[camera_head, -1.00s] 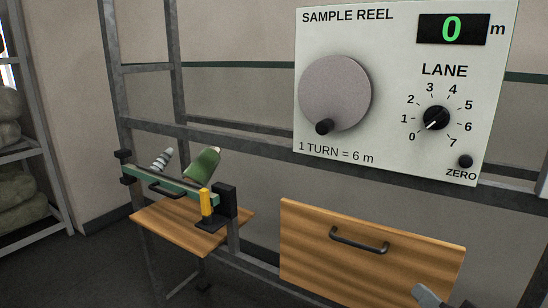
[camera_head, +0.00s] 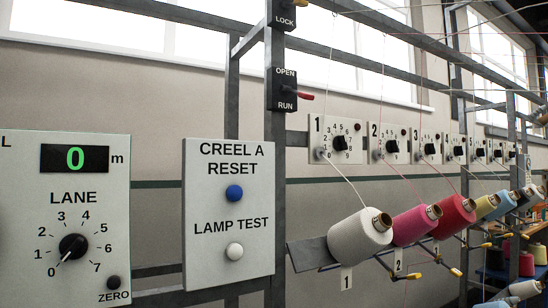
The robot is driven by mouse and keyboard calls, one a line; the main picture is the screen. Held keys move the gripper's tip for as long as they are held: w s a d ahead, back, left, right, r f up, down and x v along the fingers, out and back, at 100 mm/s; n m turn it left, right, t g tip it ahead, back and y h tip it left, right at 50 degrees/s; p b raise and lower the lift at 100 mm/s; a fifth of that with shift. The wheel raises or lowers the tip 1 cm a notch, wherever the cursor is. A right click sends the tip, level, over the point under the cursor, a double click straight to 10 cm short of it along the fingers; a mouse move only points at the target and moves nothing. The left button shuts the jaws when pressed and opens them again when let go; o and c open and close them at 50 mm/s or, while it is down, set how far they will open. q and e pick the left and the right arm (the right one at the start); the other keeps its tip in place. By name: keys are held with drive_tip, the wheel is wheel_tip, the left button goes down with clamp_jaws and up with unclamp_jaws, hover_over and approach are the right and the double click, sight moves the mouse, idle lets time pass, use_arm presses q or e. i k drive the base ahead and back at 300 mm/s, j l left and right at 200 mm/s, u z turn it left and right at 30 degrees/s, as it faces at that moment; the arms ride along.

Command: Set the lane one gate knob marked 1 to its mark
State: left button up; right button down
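The lane one gate knob (camera_head: 340,143) is a black dial on a small white plate (camera_head: 326,156) marked 1, right of the middle in the head view. Numbers ring the dial, but its pointer and the mark are too small to read. A white thread runs from this plate down to a white yarn cone (camera_head: 360,238) on the holder marked 1. Neither of my grippers is in view.
A panel (camera_head: 230,262) with a blue CREEL A RESET button and a white LAMP TEST button stands left of the gates. The LANE dial (camera_head: 73,246) points near 0. OPEN/RUN (camera_head: 283,90) and LOCK (camera_head: 284,14) switches sit on the upright. Several coloured cones stretch right.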

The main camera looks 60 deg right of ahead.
sight(340, 143)
drive_tip(key=z, duration=2.3)
